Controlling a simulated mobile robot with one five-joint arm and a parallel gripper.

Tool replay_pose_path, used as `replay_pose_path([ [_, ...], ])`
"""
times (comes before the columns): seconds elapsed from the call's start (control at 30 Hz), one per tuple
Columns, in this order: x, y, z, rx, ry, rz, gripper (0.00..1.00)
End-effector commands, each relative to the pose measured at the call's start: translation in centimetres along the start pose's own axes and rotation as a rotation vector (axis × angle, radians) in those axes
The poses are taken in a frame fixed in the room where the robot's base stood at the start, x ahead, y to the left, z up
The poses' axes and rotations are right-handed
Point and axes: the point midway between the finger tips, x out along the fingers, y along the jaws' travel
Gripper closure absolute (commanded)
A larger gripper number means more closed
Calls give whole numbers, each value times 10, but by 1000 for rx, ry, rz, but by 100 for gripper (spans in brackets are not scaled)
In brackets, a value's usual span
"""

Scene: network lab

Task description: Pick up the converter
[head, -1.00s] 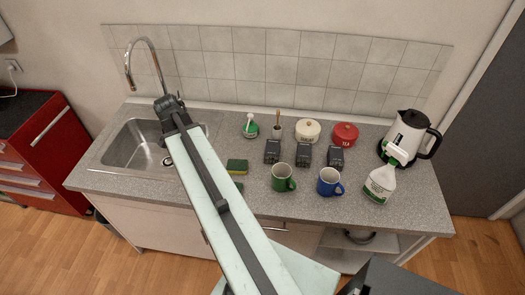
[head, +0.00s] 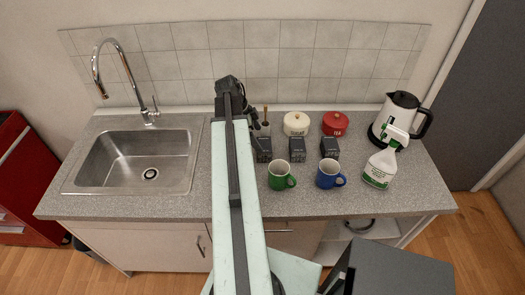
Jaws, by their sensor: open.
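Three small dark boxes stand in a row on the grey speckled counter: a left one (head: 263,151), a middle one (head: 297,149) and a right one (head: 330,147). They look alike, and I cannot tell from their small labels which is the converter. My gripper (head: 246,112) is open, above the back of the counter, up and to the left of the left box. It does not appear to touch any box. My arm covers part of the counter just left of the boxes.
Green (head: 280,175) and blue (head: 328,173) mugs stand in front of the boxes. Cream (head: 296,124) and red (head: 336,123) canisters stand behind. A spray bottle (head: 382,163) and kettle (head: 402,118) are at right. The sink (head: 140,160) is at left.

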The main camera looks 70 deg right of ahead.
Motion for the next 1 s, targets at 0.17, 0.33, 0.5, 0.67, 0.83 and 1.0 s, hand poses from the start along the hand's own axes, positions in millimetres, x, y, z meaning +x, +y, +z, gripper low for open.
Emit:
replay_pose_path([
  [0.17, 22, 1, 0, 1, 0, 0, 0],
  [0.33, 51, 1, 0, -1, 0, -1, 0],
  [0.5, 50, 1, -3, -2, 0, -1, 0],
  [0.67, 50, 1, -3, -2, 0, -1, 19],
  [0.83, 49, 1, -3, -3, 0, -1, 67],
  [1.0, 49, 1, -3, -3, 0, -1, 72],
])
